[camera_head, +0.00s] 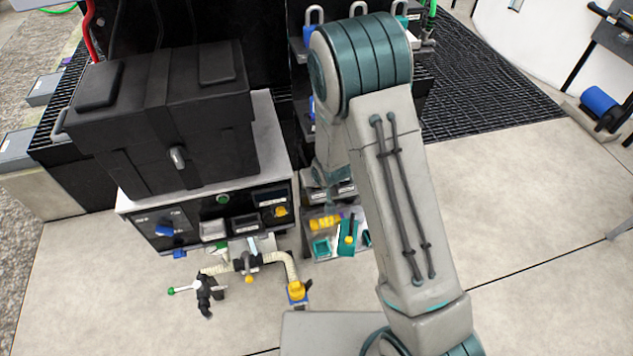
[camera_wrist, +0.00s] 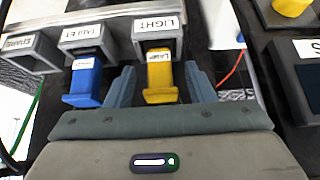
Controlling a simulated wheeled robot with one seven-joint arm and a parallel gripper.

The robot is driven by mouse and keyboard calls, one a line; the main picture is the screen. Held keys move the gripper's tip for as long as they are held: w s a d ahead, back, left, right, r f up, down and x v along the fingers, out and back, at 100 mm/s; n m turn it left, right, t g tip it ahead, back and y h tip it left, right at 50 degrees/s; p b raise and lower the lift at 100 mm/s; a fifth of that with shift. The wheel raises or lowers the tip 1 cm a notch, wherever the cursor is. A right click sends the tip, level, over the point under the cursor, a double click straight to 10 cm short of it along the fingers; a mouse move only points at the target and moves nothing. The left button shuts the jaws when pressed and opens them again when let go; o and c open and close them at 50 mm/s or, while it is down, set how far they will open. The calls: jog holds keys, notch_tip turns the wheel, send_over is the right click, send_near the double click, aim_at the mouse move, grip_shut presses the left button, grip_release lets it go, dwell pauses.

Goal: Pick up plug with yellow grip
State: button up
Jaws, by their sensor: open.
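In the wrist view, the plug with the yellow grip (camera_wrist: 161,79) sits in a grey socket (camera_wrist: 157,28) labelled LIGHT. Its grip carries a small white label. My gripper (camera_wrist: 159,67) is open, with one finger on each side of the yellow grip. Gaps show between the fingers and the grip, more clearly on the left. A blue plug (camera_wrist: 84,80) sits in the neighbouring socket to the left, just outside the left finger. In the head view my arm hides the gripper and the yellow plug.
Another grey socket (camera_wrist: 31,52) stands at the far left of the row, with no plug visible in it. A dark panel with a yellow knob (camera_wrist: 291,7) is at the right. In the head view, a black case (camera_head: 165,120) and a low tray of small parts (camera_head: 335,235) are nearby.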

aim_at(320, 188)
jog(key=shift+w+f, duration=0.3)
jog(key=shift+f, duration=0.2)
jog(key=shift+c, duration=0.3)
grip_shut()
jog(key=shift+r, duration=0.1)
jog(key=shift+r, duration=0.75)
jog(key=r, duration=0.3)
jog(key=shift+s+d, duration=0.15)
jog(key=shift+d, duration=0.25)
jog(key=s+d+r+p, duration=0.1)
jog(key=s+d+r, duration=0.3)
jog(key=d, duration=0.5)
notch_tip(320, 188, up, 2)
jog(key=shift+s+d+r, duration=0.2)
jog(key=shift+s+d, duration=0.1)
jog(key=shift+d, duration=0.05)
